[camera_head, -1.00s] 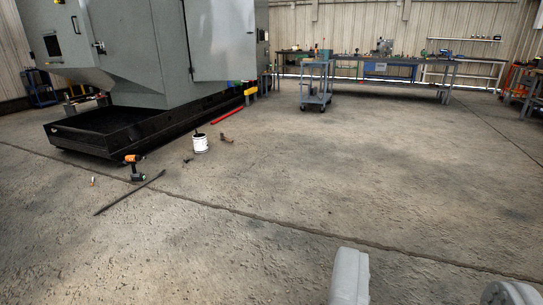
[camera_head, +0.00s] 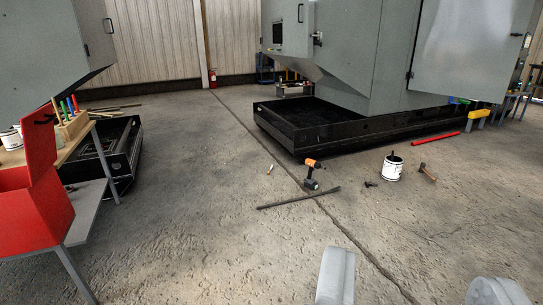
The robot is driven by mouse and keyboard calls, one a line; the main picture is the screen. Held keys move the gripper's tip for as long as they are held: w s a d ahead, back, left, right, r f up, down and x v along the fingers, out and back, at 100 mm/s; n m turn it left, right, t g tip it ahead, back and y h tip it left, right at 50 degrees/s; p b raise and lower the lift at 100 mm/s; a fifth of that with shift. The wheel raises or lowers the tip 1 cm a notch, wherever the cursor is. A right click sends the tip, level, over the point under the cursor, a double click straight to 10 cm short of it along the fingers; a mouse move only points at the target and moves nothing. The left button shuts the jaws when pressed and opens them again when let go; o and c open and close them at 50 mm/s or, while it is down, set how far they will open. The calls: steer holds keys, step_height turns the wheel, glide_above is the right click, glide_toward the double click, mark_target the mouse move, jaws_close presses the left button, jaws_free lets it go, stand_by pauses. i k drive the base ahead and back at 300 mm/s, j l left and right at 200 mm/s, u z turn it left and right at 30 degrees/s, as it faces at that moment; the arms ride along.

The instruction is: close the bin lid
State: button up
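A red bin (camera_head: 28,218) stands at the left edge on a grey-topped stand, partly cut off by the frame. Its red lid (camera_head: 42,160) is raised, standing up from the bin's far right side, with a dark handle near its top. My gripper (camera_head: 415,290) shows at the bottom right as two pale grey fingers set wide apart. It is open with nothing between the fingers. It is well to the right of the bin and apart from it.
A wooden bench (camera_head: 75,132) with coloured-handled tools stands behind the bin. A large grey machine (camera_head: 365,60) stands on a black base. A drill (camera_head: 311,175), a dark bar (camera_head: 298,198) and a white bucket (camera_head: 392,168) lie or stand on the floor. The front floor is clear.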

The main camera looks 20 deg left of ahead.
mark_target(37, 127)
steer(key=i+j+u, duration=0.2)
steer(key=i+u, duration=0.2)
steer(key=i+j+u, duration=0.1)
steer(key=i+u, duration=0.65)
steer(key=i+l+u, duration=0.2)
steer(key=i+u, duration=0.2)
steer(key=i+j+u, duration=0.15)
steer(key=i+u, duration=0.25)
steer(key=i, duration=0.25)
steer(key=i+u, duration=0.4)
steer(key=i, duration=0.2)
